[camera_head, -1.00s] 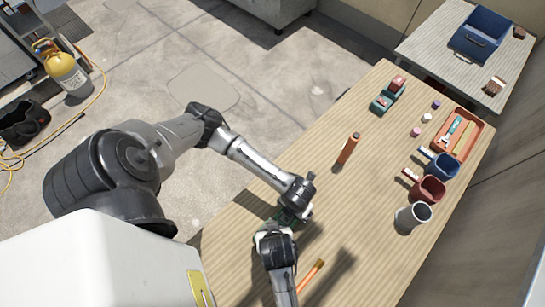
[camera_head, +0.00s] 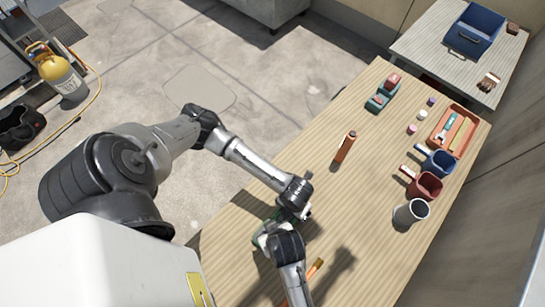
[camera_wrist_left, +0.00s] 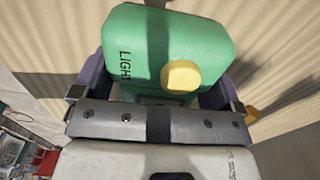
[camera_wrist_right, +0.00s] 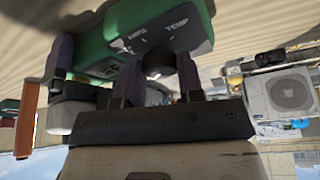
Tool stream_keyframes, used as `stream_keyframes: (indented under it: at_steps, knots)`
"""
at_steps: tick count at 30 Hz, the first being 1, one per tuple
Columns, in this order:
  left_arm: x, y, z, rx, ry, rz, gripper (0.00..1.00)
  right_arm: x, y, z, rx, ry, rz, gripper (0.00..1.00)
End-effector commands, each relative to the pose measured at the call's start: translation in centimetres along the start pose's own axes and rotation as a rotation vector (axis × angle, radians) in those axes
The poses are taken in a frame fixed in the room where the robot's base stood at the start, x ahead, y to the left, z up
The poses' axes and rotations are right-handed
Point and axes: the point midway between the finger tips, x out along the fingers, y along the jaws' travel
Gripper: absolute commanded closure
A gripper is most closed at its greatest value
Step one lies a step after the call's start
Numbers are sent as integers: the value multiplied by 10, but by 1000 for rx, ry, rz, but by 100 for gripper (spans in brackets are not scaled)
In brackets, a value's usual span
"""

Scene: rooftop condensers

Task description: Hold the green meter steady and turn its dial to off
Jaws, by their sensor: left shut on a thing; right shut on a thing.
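The green meter (camera_head: 257,238) is mostly hidden by my arms in the head view, at the table's near left edge. In the left wrist view the meter (camera_wrist_left: 160,35) fills the space between the fingers of my left gripper (camera_wrist_left: 165,85), which is shut on its sides. The word LIGHT and a round yellow button (camera_wrist_left: 182,75) show on it. In the right wrist view my right gripper (camera_wrist_right: 158,85) has its fingers on either side of the dark round dial (camera_wrist_right: 158,63), shut on it. White lettering shows on the meter's face beside the dial. The dial's setting cannot be read.
An orange-brown cylinder (camera_head: 345,147) stands mid-table; another orange object (camera_head: 314,268) lies beside my right arm. A grey cup (camera_head: 410,212), red mug (camera_head: 425,186), blue mug (camera_head: 438,164) and orange tray (camera_head: 470,147) line the right side. A side table holds a blue bin (camera_head: 473,38).

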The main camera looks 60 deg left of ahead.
Motion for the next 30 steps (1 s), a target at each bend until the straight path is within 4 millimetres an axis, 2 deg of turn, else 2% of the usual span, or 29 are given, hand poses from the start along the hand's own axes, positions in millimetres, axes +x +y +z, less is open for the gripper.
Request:
stream_keyframes:
  at_steps: [5,6,13,23,26,30]
  knots:
    - [5,3,0,-3,2,8,47,1,-1,-1,-2,4,-1,89]
    - [5,3,0,-3,2,8,47,1,-1,-1,-2,4,-1,62]
    - [5,3,0,-3,2,8,47,1,0,0,0,2,0,40]
    - [5,3,0,-3,2,9,47,-3,0,0,1,1,1,39]
    - [5,3,0,-3,2,9,47,-14,0,0,0,2,2,39]
    - [5,3,0,-3,2,9,47,-40,1,-1,-1,4,3,39]
